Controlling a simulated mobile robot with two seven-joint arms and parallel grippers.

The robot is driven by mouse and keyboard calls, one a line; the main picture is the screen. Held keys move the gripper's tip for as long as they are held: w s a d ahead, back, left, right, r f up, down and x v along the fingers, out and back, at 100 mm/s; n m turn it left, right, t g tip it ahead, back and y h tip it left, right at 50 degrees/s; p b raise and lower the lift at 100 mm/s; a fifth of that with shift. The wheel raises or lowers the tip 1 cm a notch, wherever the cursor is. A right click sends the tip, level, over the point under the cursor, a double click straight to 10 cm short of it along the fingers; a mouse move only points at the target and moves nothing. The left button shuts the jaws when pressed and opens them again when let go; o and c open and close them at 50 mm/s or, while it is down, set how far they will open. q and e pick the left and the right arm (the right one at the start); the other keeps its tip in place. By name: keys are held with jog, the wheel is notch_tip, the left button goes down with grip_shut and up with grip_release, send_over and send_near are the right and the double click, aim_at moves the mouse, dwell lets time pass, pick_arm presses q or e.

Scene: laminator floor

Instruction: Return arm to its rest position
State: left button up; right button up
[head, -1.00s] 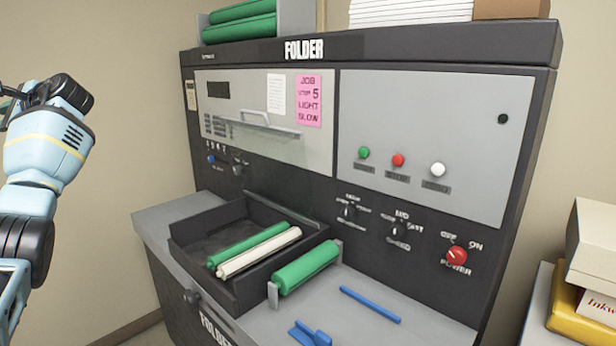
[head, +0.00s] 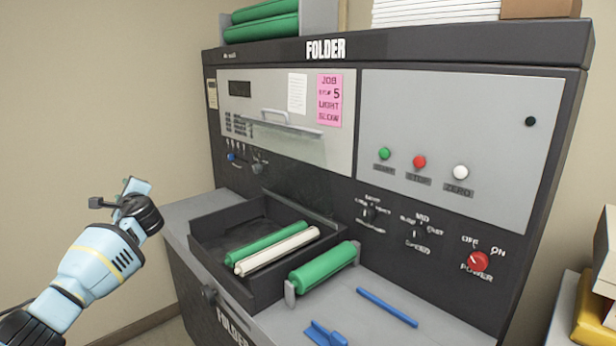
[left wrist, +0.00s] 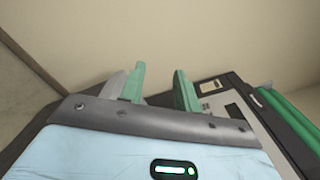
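My left arm (head: 95,265), pale blue with black joints, comes in from the lower left of the head view. Its gripper (head: 117,194) is in the air in front of the wall, left of the folder machine (head: 325,175) and apart from it. In the left wrist view the two green-tipped fingers of my left gripper (left wrist: 159,82) stand apart with only wall showing between them. It is open and empty. My right arm and gripper are in neither view.
A black tray (head: 215,262) with a green and a cream roller sits on the machine's grey shelf. A green roller (head: 325,267) in brackets and blue tools (head: 387,307) lie right of it. Boxes (head: 605,260) stand at far right. Air around my left gripper looks clear.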

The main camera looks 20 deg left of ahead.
pick_arm(q)
jog(key=d+f+m+t+h, duration=0.3)
jog(key=d+f, duration=0.4)
jog(key=f, duration=0.6)
jog(key=s+d+f+h, duration=0.55)
jog(key=d+f, duration=0.25)
jog(key=f, duration=0.3)
jog(key=s+d+f+h, duration=0.4)
jog(key=s+d+f, duration=0.3)
jog(key=f, duration=0.4)
jog(key=s+d+f+n+g+h, duration=0.1)
jog(key=s+d+f+n+h, duration=0.15)
jog(key=s+d, duration=0.5)
jog(key=s+d+f+n+g+h, duration=0.1)
jog(key=s+d+f+h, duration=0.25)
jog(key=s+d, duration=0.4)
jog(key=s+d+f+n, duration=0.1)
jog(key=d+n, duration=0.3)
jog(key=d, duration=0.5)
jog(key=s+d+f+n+t, duration=0.1)
jog(key=s+d+f+n, duration=0.1)
jog(key=d+n, duration=0.3)
jog(key=d+f, duration=0.1)
jog(key=d, duration=0.3)
jog(key=shift+d+t, duration=0.3)
jog(key=shift+d, duration=0.05)
jog(key=shift+a, duration=0.15)
